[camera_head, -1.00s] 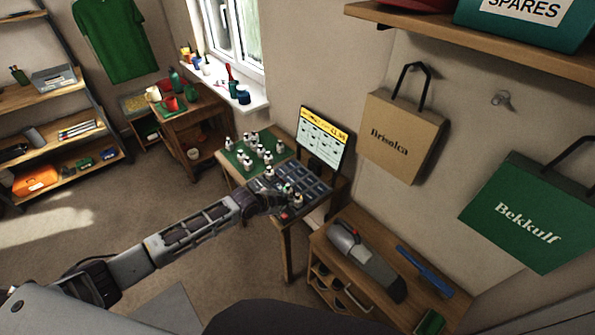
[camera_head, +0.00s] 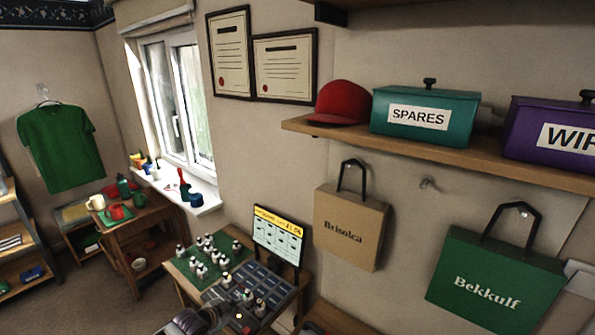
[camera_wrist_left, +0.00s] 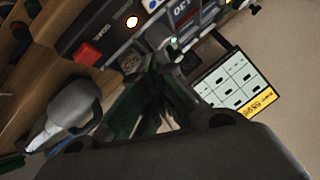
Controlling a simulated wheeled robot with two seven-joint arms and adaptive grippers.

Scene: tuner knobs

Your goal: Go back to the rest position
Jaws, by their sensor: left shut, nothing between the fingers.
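My left gripper (camera_head: 192,320) shows at the bottom edge of the head view, by the near left side of the dark compartment tray (camera_head: 217,293). Its fingers are dark and blurred in the left wrist view (camera_wrist_left: 152,100), closed together with nothing seen between them. Several white-and-dark knobs stand on the green mat (camera_head: 183,266), and a few more stand at the tray's near part. A screen (camera_head: 278,235) stands behind the tray; it also shows in the left wrist view (camera_wrist_left: 238,88). My right gripper is not in view.
The wall behind holds a tan bag (camera_head: 350,230), a green bag (camera_head: 495,278) and a shelf (camera_head: 450,150) with boxes and a red cap. A side table (camera_head: 135,228) with cups stands left. In the left wrist view, a grey handheld device (camera_wrist_left: 70,108) lies on wood near a red button (camera_wrist_left: 88,54).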

